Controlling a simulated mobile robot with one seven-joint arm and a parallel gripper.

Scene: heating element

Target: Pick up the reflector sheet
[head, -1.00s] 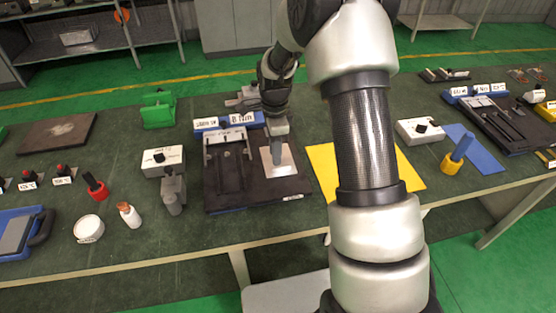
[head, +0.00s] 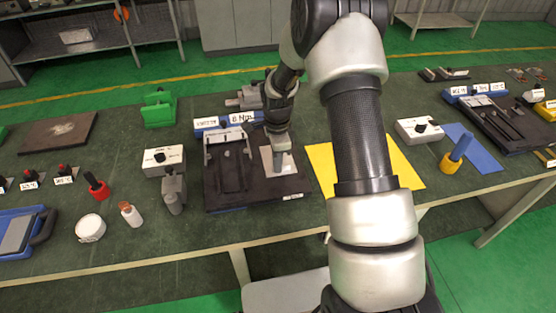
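The reflector sheet looks to be the small light grey plate (head: 270,163) lying on the right part of a dark fixture board (head: 218,200) in the middle of the bench. The fingertips look low, at or just above the plate; contact cannot be made out. The fingers are too small and seen from behind, so whether they are open or shut does not show.
A blue block with white labels (head: 207,125) stands at the board's back edge, near my wrist. A white switch box (head: 163,158) and a grey clamp (head: 173,190) stand left. A yellow sheet (head: 405,170) lies right, partly behind my arm.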

